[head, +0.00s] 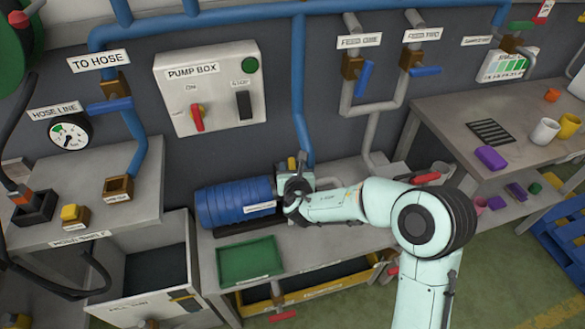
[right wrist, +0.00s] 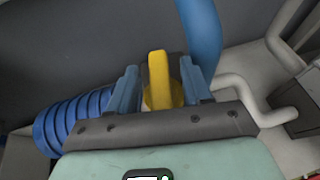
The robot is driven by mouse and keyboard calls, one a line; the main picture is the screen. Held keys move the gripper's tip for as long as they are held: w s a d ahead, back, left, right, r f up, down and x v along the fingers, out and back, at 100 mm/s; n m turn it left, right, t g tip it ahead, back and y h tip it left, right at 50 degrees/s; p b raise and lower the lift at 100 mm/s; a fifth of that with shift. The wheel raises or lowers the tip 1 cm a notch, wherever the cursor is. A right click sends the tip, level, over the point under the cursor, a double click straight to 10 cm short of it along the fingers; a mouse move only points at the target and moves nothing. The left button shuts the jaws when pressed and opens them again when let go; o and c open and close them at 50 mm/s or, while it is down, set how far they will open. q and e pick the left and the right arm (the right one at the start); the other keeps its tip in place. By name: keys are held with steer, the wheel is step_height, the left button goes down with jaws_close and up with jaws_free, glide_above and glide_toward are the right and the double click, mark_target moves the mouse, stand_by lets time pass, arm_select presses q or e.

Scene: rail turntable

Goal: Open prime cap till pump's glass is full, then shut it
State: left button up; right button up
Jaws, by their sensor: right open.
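The blue ribbed pump (head: 232,204) lies on the low bench in the middle; its side also shows in the right wrist view (right wrist: 72,122). A yellow cap with an upright tab (right wrist: 158,82) stands at the pump's right end; in the head view only its top (head: 291,163) shows. My right gripper (head: 294,178) reaches in from the right. In the right wrist view its two blue-grey fingers (right wrist: 160,88) are apart, one on each side of the yellow tab, with gaps visible. The pump's glass cannot be made out; my gripper covers that end. My left gripper is not in view.
The pump box (head: 210,88) with a red switch hangs on the wall above. A blue pipe (head: 299,95) comes down just behind the cap. A green tray (head: 250,261) sits in front of the pump. Feed valves with blue handles (head: 365,78) are at the upper right.

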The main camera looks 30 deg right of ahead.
jaws_close()
